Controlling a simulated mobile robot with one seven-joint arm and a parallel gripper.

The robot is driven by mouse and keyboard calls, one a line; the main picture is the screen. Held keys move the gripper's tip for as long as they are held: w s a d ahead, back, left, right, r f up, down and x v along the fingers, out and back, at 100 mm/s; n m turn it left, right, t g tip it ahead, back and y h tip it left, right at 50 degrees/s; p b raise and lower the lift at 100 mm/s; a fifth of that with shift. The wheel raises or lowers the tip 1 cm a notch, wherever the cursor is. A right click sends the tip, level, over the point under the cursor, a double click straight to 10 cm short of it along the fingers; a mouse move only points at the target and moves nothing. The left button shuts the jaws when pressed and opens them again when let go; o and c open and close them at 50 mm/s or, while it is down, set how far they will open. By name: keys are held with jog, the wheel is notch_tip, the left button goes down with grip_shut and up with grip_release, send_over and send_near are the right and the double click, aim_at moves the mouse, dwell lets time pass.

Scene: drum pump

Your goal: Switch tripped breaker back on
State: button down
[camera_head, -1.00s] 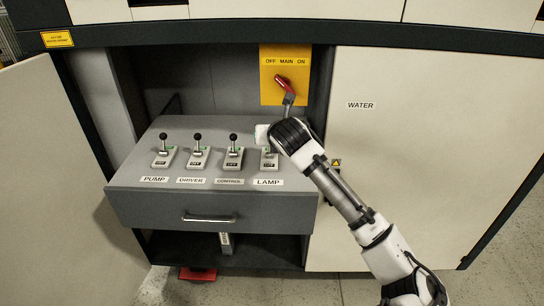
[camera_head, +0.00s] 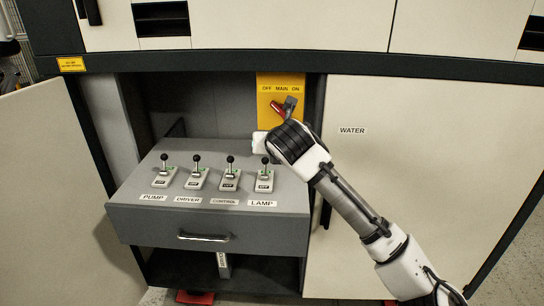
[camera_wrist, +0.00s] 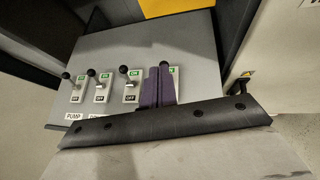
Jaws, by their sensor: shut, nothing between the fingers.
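Four breakers stand in a row on the grey drawer unit: PUMP (camera_head: 164,177), DRIVER (camera_head: 196,178), CONTROL (camera_head: 230,179) and LAMP (camera_head: 264,180). Each has a black-knobbed lever and an OFF mark on its near side; I cannot tell surely which lever is tripped. The head view shows my gripper (camera_head: 291,142) above and behind the LAMP breaker, near the yellow main-switch panel; its fingertips are hidden there. In the wrist view my gripper's two dark purple fingers (camera_wrist: 159,72) are together and empty, partly covering the LAMP breaker (camera_wrist: 174,82). Contact cannot be told.
The yellow OFF MAIN ON panel (camera_head: 266,96) with its red-handled main switch (camera_head: 278,109) is just behind my gripper. The WATER door (camera_head: 400,190) is on the right, an open door (camera_head: 45,190) on the left. The drawer handle (camera_head: 204,238) faces front.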

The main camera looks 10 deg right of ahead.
jog(key=shift+s+d+r, duration=0.1)
jog(key=shift+s+r, duration=0.45)
jog(key=shift+r, duration=0.15)
jog(key=shift+s+r, duration=0.5)
jog(key=shift+r, duration=0.2)
